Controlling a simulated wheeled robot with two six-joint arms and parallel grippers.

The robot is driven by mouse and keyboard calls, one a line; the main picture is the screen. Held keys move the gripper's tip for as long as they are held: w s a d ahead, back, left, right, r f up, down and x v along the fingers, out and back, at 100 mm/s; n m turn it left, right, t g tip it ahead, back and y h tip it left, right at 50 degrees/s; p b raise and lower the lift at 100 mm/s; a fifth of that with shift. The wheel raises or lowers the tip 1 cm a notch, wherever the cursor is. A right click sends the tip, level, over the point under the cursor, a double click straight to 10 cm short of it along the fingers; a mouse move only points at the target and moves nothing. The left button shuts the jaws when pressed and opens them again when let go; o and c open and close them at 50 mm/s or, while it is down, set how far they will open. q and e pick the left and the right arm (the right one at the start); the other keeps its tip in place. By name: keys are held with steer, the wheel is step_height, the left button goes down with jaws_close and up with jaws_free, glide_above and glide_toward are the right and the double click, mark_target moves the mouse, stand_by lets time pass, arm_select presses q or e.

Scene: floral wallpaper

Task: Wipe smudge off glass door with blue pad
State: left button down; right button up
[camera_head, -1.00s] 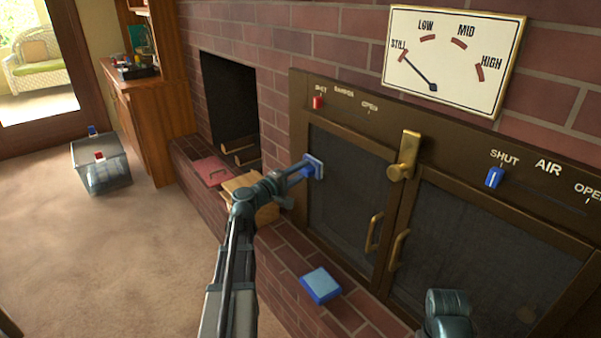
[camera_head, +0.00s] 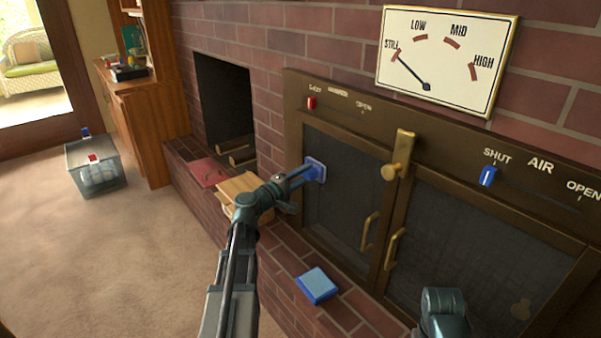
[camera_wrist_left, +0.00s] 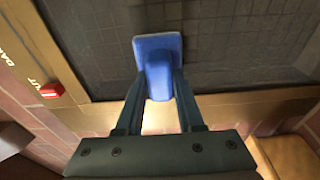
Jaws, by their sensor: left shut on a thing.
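My left gripper (camera_head: 298,178) is shut on a blue pad (camera_head: 316,169) and holds it by its back at the left edge of the left glass door (camera_head: 345,185). In the left wrist view the blue pad (camera_wrist_left: 158,50) sits between the fingers (camera_wrist_left: 158,105), its face turned to the dark glass. I cannot tell whether it touches. A brownish smudge (camera_head: 521,309) shows low on the right glass door (camera_head: 465,240). A second, light-blue-topped pad (camera_head: 318,284) lies on the brick hearth. My right gripper is not seen; only part of that arm shows at bottom right.
Brass handles (camera_head: 393,249) and a latch (camera_head: 400,158) stick out at the middle of the doors. A red slider (camera_head: 311,103) and a blue slider (camera_head: 488,176) sit on the frame. A wooden box (camera_head: 246,186) and red folder (camera_head: 207,172) lie on the hearth.

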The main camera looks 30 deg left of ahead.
arm_select(q)
steer(key=shift+s+d, duration=0.3)
steer(key=shift+d, duration=0.3)
steer(key=shift+w, duration=0.1)
steer(key=shift+w, duration=0.1)
steer(key=shift+a, duration=0.1)
steer(key=shift+w+a, duration=0.35)
steer(key=shift+a, duration=0.55)
steer(key=shift+w+a, duration=0.35)
steer(key=shift+a, duration=0.55)
steer(key=shift+s, duration=0.2)
steer(key=shift+a+v, duration=0.2)
steer(key=shift+v, duration=1.2)
steer(key=shift+a+v, duration=0.2)
steer(key=shift+v, duration=1.25)
steer(key=shift+a, duration=0.1)
